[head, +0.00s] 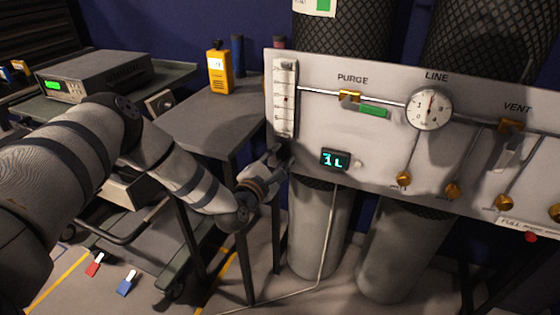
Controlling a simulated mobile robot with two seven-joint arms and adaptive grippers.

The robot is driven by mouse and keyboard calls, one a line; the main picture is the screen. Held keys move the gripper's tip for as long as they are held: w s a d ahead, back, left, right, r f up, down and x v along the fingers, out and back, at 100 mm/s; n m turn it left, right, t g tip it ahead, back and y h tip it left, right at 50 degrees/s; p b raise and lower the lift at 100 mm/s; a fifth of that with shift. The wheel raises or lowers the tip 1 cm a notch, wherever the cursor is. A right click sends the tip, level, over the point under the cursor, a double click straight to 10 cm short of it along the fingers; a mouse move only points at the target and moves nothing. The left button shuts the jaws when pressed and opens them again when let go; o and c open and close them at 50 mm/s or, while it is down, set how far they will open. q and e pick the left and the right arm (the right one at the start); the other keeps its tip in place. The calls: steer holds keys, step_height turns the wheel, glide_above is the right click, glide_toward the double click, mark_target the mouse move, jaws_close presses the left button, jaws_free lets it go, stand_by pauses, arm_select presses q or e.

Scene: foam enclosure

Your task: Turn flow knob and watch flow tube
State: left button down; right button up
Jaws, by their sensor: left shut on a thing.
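The flow tube (284,118) is a white upright scale with dark marks at the left end of the grey panel. A small dark red float (287,99) shows about midway up it. My left gripper (279,156) reaches in from the left to just below the tube, at the panel's lower left edge. Its fingers are shut on the flow knob, which they hide. My right gripper is not in view.
The panel (385,160) carries a LINE gauge (429,108), a PURGE valve with a green tag (373,110), a VENT valve (511,125) and a small display (335,159). Tall cylinders stand behind it. A yellow handheld meter (219,70) stands on the grey table (200,115).

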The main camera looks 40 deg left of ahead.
arm_select(q)
steer(key=shift+n+b, duration=0.3)
steer(key=shift+n, duration=0.3)
steer(key=c, duration=1.2)
jaws_free()
steer(key=shift+c, duration=0.2)
steer(key=v, duration=1.2)
